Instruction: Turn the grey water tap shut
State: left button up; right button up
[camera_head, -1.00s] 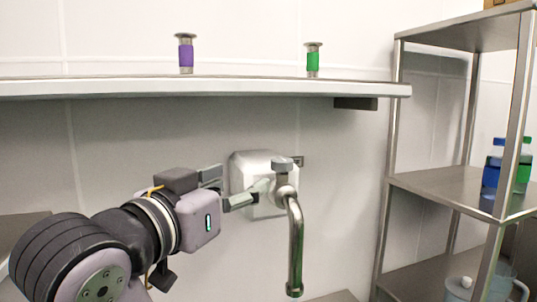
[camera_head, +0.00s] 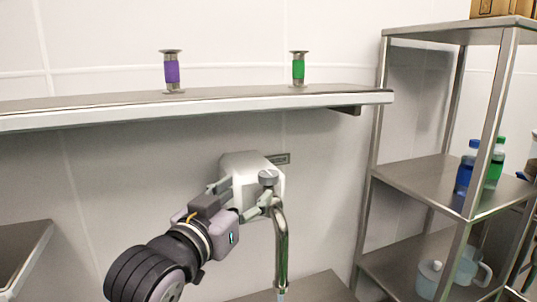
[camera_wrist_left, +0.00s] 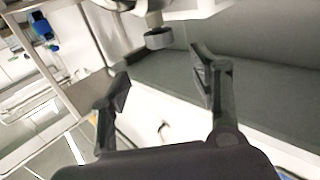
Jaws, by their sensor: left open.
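The grey water tap has a round grey knob (camera_head: 268,177) on top and a curved metal spout (camera_head: 281,245) hanging down. It comes out of a pale metal box (camera_head: 238,172) on the wall. A small bluish streak shows under the spout's end; I cannot tell for sure that it is running water. My left gripper (camera_head: 240,199) is open and empty, just left of the tap, one finger close to the tap's neck. In the left wrist view the knob (camera_wrist_left: 158,39) sits just beyond the open fingertips (camera_wrist_left: 160,77), not between them. My right gripper is not in view.
A metal rack (camera_head: 425,182) at right holds a blue bottle (camera_head: 464,172), a green one (camera_head: 496,165) and jugs (camera_head: 429,278). A metal surface (camera_head: 315,289) lies below.

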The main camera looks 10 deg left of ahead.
aim_at(267, 174)
pick_arm(q)
jog(key=w+p, duration=0.1)
jog(key=w, duration=0.2)
jog(key=w+d+p, duration=0.1)
jog(key=w, duration=0.2)
jog(key=w+d+p, duration=0.1)
jog(key=w, duration=0.3)
jog(key=shift+w, duration=0.1)
jog(key=shift+w+d, duration=0.1)
jog(key=shift+w, duration=0.4)
jog(key=shift+c, duration=0.3)
jog(key=c, duration=1.1)
